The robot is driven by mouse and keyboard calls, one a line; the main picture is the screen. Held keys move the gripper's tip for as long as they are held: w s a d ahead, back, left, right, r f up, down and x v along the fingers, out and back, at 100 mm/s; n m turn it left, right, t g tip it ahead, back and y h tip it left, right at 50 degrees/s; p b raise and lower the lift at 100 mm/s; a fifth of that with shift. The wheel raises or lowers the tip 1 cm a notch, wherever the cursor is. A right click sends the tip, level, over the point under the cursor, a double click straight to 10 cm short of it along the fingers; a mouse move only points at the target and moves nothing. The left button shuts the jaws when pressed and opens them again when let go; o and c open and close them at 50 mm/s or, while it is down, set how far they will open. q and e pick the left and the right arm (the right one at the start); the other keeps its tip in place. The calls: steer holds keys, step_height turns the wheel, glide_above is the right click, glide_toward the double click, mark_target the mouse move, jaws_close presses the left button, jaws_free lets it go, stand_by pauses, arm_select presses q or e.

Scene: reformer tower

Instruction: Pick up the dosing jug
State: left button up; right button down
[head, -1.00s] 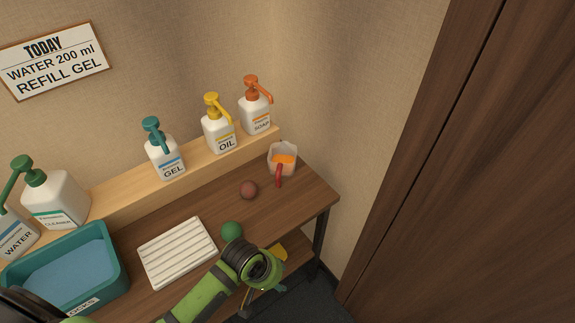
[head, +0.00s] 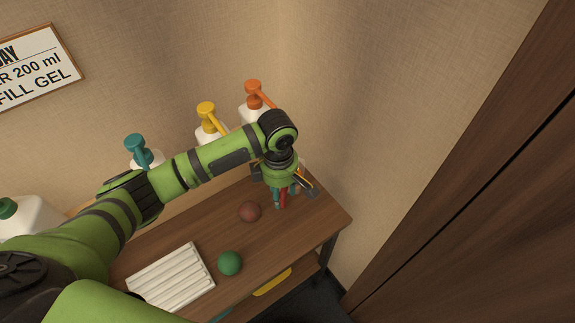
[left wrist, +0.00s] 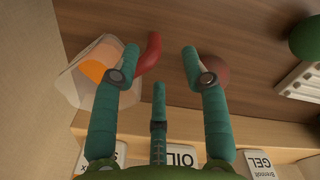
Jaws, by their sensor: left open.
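The dosing jug (left wrist: 75,72) is a clear cup with orange contents and a red handle (left wrist: 150,53), at the left of the left wrist view. My left gripper (left wrist: 161,62) is open, and the handle lies between its spread teal fingers. The wrist view does not show whether any finger touches it. In the head view my left gripper (head: 285,198) hangs over the back right end of the table and hides most of the jug. The red handle shows there (head: 283,199) among the fingers. My right gripper is not in view.
A dark red ball (head: 249,211), a green ball (head: 229,263) and a white ribbed tray (head: 170,279) lie on the table (head: 190,233). Pump bottles with teal (head: 136,147), yellow (head: 206,110) and orange (head: 254,87) tops stand behind my arm. A wall is close behind and right.

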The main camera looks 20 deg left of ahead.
mark_target(283, 197)
arm_select(q)
steer(key=shift+w+a+r+n, duration=0.2)
steer(key=shift+w+a+n, duration=0.05)
steer(key=shift+a+n, duration=0.05)
steer(key=shift+d+f+p, duration=0.15)
steer(key=shift+f+p, duration=0.05)
steer(key=shift+f, duration=0.5)
steer(key=shift+d+f+p, duration=0.1)
steer(key=shift+f+p, duration=0.05)
steer(key=shift+f, duration=0.55)
steer(key=f, duration=0.3)
steer(key=shift+d+f, duration=0.25)
steer(key=shift+w+f, duration=0.1)
steer(key=shift+f, duration=0.1)
jaws_close()
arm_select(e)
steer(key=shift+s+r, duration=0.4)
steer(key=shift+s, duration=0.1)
